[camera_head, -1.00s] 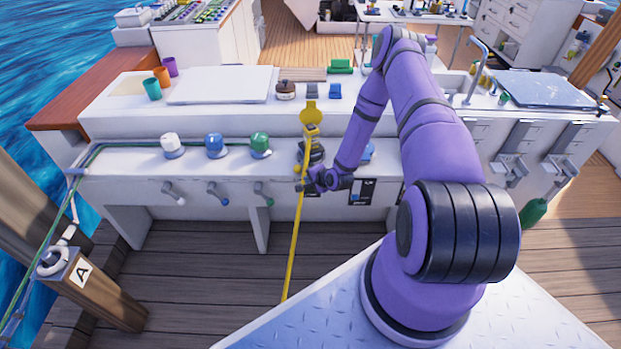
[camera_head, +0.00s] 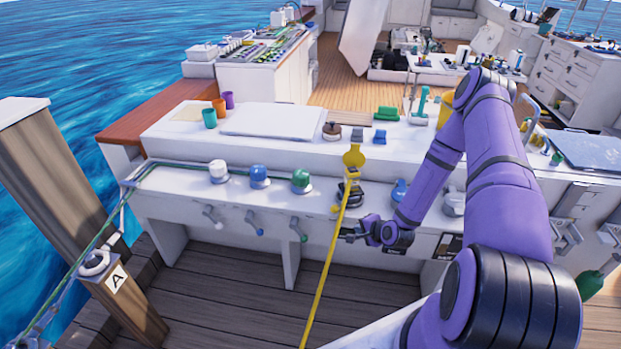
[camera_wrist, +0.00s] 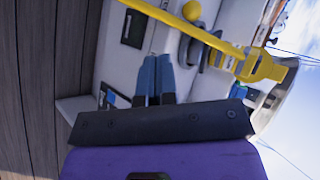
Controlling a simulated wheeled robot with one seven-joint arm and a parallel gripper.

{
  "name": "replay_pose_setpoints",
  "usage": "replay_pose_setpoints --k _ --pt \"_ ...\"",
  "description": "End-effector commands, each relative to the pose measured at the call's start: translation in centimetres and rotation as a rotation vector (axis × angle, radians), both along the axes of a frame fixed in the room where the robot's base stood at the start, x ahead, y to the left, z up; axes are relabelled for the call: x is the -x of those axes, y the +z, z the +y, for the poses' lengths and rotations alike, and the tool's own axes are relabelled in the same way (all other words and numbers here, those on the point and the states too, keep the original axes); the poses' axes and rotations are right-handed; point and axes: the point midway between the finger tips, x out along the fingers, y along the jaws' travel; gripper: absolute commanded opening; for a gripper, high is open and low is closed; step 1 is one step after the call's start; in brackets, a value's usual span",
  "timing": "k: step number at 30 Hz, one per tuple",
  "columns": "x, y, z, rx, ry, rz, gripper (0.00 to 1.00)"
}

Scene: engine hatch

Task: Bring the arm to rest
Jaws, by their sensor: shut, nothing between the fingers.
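My purple arm (camera_head: 505,170) reaches from the lower right over the white counter and bends down at its elbow. My gripper (camera_head: 345,236) is shut and empty, at the counter's front face just right of the yellow strap (camera_head: 322,268). Whether the fingers touch the strap I cannot tell.
The white counter (camera_head: 180,130) carries white, blue (camera_head: 259,175) and green (camera_head: 301,180) knobs with levers below. A yellow fitting (camera_head: 353,157) tops the strap. A wooden post marked A (camera_head: 120,290) stands at left. Deck planks (camera_head: 235,300) before the counter are clear.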

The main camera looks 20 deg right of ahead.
Motion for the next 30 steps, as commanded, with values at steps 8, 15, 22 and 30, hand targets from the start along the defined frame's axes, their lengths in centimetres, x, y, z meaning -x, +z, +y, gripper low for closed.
replay_pose_setpoints --k 8,15,22,30 --pt "-0.7 1.4 -0.4 0.045 0.037 0.013 0.0" --pt "-2.7 7.3 -1.3 0.221 0.179 0.077 0.0" --pt "-4.0 14.1 -1.4 0.396 0.308 0.143 0.0" --pt "-4.2 22.6 -0.7 0.58 0.432 0.213 0.0"
